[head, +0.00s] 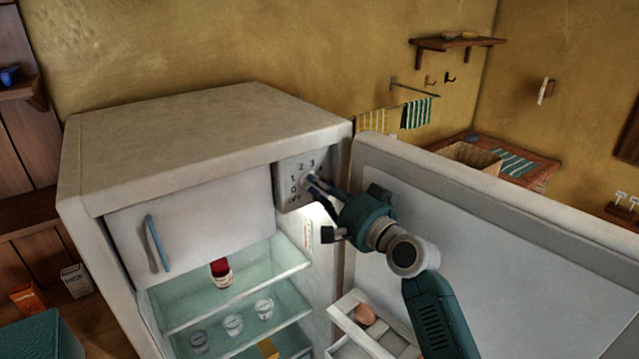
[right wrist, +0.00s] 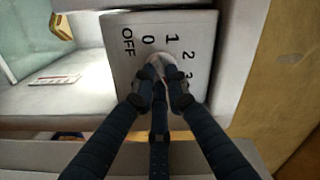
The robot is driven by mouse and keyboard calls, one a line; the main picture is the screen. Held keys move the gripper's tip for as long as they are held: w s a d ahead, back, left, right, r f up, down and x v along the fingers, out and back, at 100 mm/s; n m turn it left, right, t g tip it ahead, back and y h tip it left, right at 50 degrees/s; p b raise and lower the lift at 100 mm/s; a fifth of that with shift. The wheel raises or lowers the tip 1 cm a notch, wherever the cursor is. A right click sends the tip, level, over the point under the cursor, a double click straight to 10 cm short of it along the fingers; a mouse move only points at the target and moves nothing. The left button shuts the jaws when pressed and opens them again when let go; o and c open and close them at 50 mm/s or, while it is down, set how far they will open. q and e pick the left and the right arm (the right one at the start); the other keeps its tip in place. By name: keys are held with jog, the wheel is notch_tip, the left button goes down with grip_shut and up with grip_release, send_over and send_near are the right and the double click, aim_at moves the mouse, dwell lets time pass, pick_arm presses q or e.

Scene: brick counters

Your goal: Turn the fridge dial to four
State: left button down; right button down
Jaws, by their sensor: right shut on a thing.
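The fridge (head: 200,120) stands with its door (head: 520,235) swung open to the right. The dial panel (head: 290,196) is at the top right inside the fridge and also fills the middle of the right wrist view (right wrist: 118,70). My left gripper is not in view.
The open door with an egg (head: 364,314) in its shelf is close to my right arm. The small freezer door (head: 195,225) is shut, left of the panel.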

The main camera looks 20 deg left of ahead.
jog(key=shift+f+m, duration=0.15)
jog(key=shift+m, duration=0.25)
jog(key=c, duration=1.7)
grip_release()
jog(key=shift+c, duration=0.2)
jog(key=v, duration=1.2)
